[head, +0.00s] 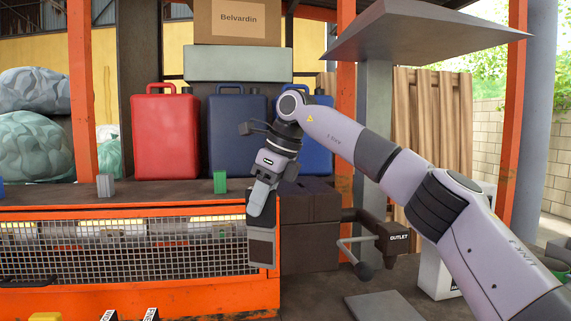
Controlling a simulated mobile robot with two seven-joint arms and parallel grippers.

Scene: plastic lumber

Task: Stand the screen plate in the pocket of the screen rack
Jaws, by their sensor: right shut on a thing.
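My right gripper (262,208) points down at the right end of the orange-framed machine. It is shut on a dark grey plate-like piece (262,248), which I take to be the screen plate. The piece hangs roughly upright below the fingers, in front of the right end of the wire mesh. Its upper edge is partly hidden by the fingers, and I cannot tell whether it touches the machine. I cannot pick out the screen rack or its pocket for certain. My left gripper is not in view.
Wire mesh (120,250) fronts the orange machine. A red canister (165,135) and blue canisters (237,135) stand behind. Small grey (105,186) and green (220,182) blocks sit on the ledge. A dark outlet (393,238) with a crank is on the right. A grey slab (383,306) lies below it.

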